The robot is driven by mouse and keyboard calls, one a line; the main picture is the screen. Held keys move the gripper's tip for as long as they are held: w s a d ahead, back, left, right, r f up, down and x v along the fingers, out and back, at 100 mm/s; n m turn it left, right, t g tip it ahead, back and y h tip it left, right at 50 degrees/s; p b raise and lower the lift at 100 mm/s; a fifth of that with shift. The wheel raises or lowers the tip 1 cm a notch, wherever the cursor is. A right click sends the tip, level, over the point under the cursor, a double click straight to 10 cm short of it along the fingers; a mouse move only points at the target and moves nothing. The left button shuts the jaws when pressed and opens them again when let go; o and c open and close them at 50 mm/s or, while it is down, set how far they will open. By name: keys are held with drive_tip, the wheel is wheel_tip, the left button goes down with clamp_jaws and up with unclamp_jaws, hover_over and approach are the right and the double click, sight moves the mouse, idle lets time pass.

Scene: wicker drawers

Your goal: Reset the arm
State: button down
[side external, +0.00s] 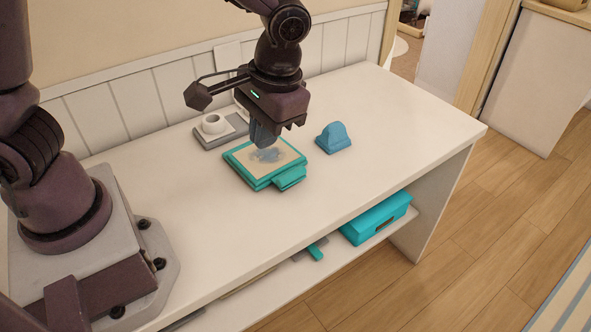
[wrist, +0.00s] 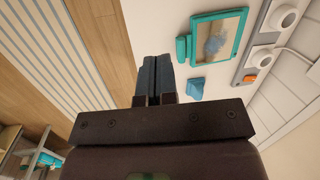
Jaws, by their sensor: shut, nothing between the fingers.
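My gripper (side external: 262,138) points down above the white table, over the far-left part of a teal-framed board in the side view. In the wrist view its blue fingers (wrist: 154,80) are together with nothing between them. The teal-framed board (side external: 238,167) has a pale face with a blue-grey smudge; it lies to the upper right in the wrist view (wrist: 243,45). A blue block with a rounded top (side external: 334,138) stands on the table right of the board, apart from the gripper. It also shows in the wrist view (wrist: 195,89).
A teal box (side external: 376,220) is on the shelf below the table (side external: 420,115). The table's right part is clear.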

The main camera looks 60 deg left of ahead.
drive_tip(key=s+a+r+t+h, duration=0.1)
drive_tip(key=s+a+r+t, duration=0.2)
drive_tip(key=s+r, duration=0.2)
drive_tip(key=s+a+r+m+t, duration=0.1)
drive_tip(key=s+a+r+t, duration=0.3)
drive_tip(key=r, duration=0.4)
drive_tip(key=shift+s+h, duration=0.4)
drive_tip(key=shift+s, duration=0.1)
